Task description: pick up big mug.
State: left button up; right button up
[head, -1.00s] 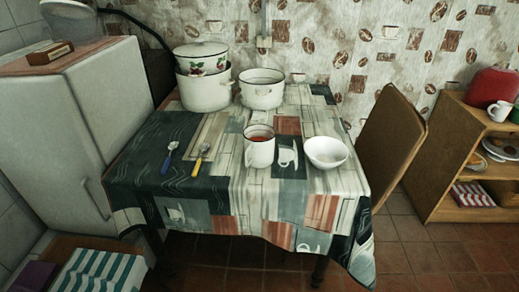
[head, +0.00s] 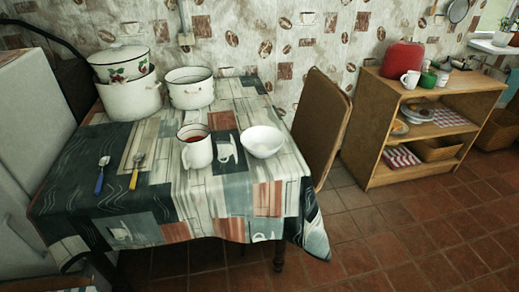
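The big mug (head: 197,153) is white enamel with a dark rim and a reddish liquid inside. It stands upright on the table (head: 180,205), which has a patterned cloth. Neither of my grippers shows in the head view.
Behind the mug stand a white pot (head: 190,90) and stacked lidded pots (head: 128,98). A chair (head: 321,125) stands at the table's right side. A wooden shelf (head: 372,130) is farther right, with open tiled floor before it.

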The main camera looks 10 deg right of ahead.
aim_at(194, 139)
jog(key=i+j+z, duration=0.25)
jog(key=i, duration=0.2)
jog(key=i+j+z, duration=0.3)
jog(key=i+j, duration=0.1)
jog(key=i, duration=0.05)
